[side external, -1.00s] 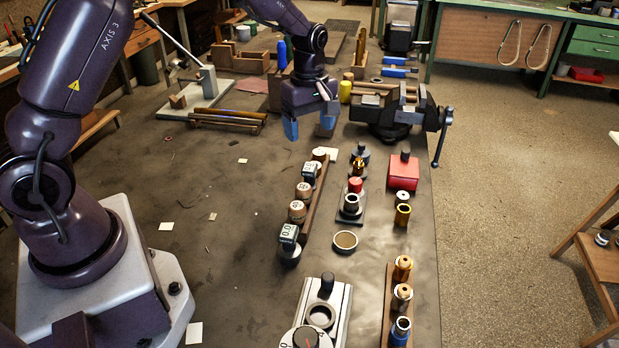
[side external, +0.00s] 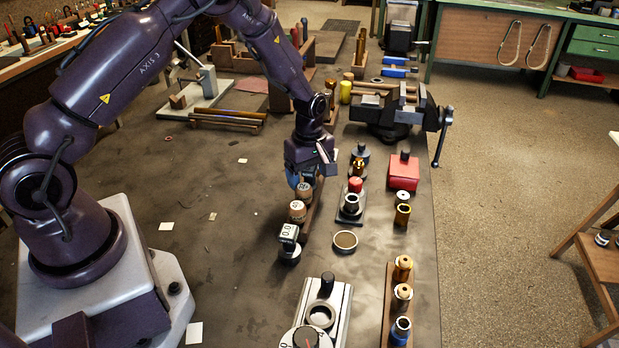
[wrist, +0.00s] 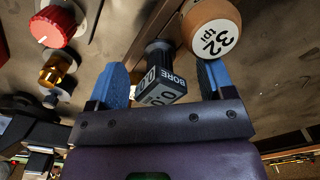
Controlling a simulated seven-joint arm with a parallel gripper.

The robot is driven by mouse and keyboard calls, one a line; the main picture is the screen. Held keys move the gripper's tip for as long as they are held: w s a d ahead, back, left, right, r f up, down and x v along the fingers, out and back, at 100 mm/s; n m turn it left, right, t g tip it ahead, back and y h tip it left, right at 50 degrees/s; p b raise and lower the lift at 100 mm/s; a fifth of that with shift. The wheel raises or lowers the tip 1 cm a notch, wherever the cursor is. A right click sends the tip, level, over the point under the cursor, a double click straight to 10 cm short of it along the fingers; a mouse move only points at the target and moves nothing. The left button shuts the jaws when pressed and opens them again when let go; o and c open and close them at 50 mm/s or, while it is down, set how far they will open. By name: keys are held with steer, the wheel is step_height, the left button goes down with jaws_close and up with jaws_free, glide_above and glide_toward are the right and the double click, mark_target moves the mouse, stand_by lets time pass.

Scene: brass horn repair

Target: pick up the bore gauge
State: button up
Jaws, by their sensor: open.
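My gripper (wrist: 163,82) is open, with a gap on both sides of the gauge. The right finger is very close to a wooden knob marked "32 tpi" (wrist: 210,28); I cannot tell whether they touch. In the side view my gripper (side external: 303,178) is low over the far end of the wooden rack (side external: 317,207) and hides the gauge.
A similar block-headed gauge (side external: 288,236) stands at the rack's near end, past another wooden knob (side external: 297,210). To the right are a red-topped part (side external: 355,185), a red box (side external: 404,172) and a ring (side external: 345,241). A vise (side external: 400,115) stands behind. The bench left of the rack is mostly clear.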

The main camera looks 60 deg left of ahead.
steer(key=shift+f, duration=0.15)
steer(key=c, duration=1)
steer(key=shift+r, duration=0.2)
